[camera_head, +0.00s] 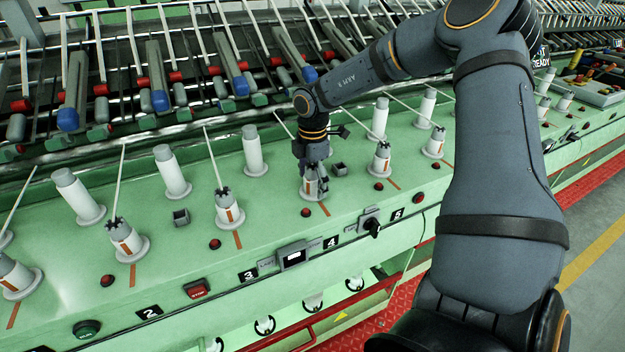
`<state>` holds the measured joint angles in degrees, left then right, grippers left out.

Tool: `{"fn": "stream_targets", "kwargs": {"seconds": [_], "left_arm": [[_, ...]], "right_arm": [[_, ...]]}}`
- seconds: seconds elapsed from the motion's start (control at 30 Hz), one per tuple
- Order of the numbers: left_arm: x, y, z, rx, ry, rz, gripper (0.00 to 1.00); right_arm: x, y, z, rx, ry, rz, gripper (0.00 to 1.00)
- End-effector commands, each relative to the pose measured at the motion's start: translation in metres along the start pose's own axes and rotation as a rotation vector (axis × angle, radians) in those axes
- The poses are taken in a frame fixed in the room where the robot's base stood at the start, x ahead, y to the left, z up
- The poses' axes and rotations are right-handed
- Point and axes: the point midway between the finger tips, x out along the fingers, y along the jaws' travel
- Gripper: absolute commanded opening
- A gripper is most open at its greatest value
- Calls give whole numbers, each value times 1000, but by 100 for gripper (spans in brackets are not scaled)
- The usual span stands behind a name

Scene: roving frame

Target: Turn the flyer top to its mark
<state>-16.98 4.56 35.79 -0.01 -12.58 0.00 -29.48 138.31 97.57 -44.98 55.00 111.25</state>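My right gripper (314,178) points straight down at a white flyer top (310,194) on the green machine bench (190,255), near the number 4 plate (331,242). Its fingers are at the dark notched crown of this flyer top and hide much of it. Whether they press on it I cannot tell. An orange stripe shows on the flyer top's front. An orange mark line (326,209) lies on the bench just in front and to the right of its base. My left gripper is not in view.
Similar flyer tops stand in the row, one to the left (229,209) and one to the right (380,160). Plain white bobbins (252,153) stand behind. Red buttons (215,244), a black-handled switch (372,226) and small dark blocks (181,217) dot the bench.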

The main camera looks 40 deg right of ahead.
Motion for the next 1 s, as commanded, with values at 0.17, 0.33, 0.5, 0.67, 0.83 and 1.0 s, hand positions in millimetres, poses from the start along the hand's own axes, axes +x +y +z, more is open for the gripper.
{"fn": "stream_targets", "kwargs": {"seconds": [0.17, 0.33, 0.5, 0.67, 0.83, 1.0], "left_arm": [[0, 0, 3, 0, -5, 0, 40], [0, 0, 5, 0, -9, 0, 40], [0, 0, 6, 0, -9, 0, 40], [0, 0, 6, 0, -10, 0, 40], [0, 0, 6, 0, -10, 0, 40], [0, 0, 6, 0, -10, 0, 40]], "right_arm": [[0, 0, 0, 0, 0, 0, 52], [0, 0, 0, 0, 0, 0, 29], [0, 0, 0, -6, 0, 0, 13], [0, 0, 0, -230, 0, 0, 13], [0, 0, 0, -458, 0, 0, 13], [0, 0, 0, -516, 0, 0, 13]]}}
